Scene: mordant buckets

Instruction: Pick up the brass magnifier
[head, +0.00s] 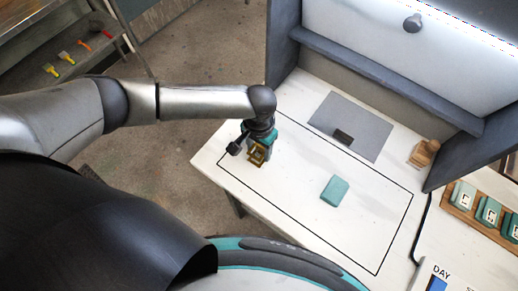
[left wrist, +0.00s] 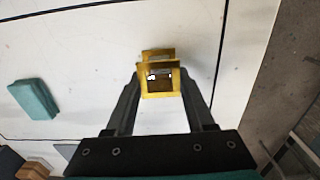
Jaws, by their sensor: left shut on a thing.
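The brass magnifier (left wrist: 158,94) is a small gold-coloured folding frame with square openings. In the left wrist view it sits between the two dark fingers of my left gripper (left wrist: 160,88), which is shut on it. In the head view the magnifier (head: 256,155) shows just below my left gripper (head: 257,147), over the left part of the white table. I cannot tell for sure whether it touches the table. My right gripper is not in view.
A teal block (head: 334,191) lies on the white table (head: 300,222) inside a black outline. A grey mat (head: 365,122) with a dark block (head: 343,137) and a wooden stamp-like object (head: 424,153) are farther back. A wooden tray (head: 455,213) holds teal blocks at the right.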

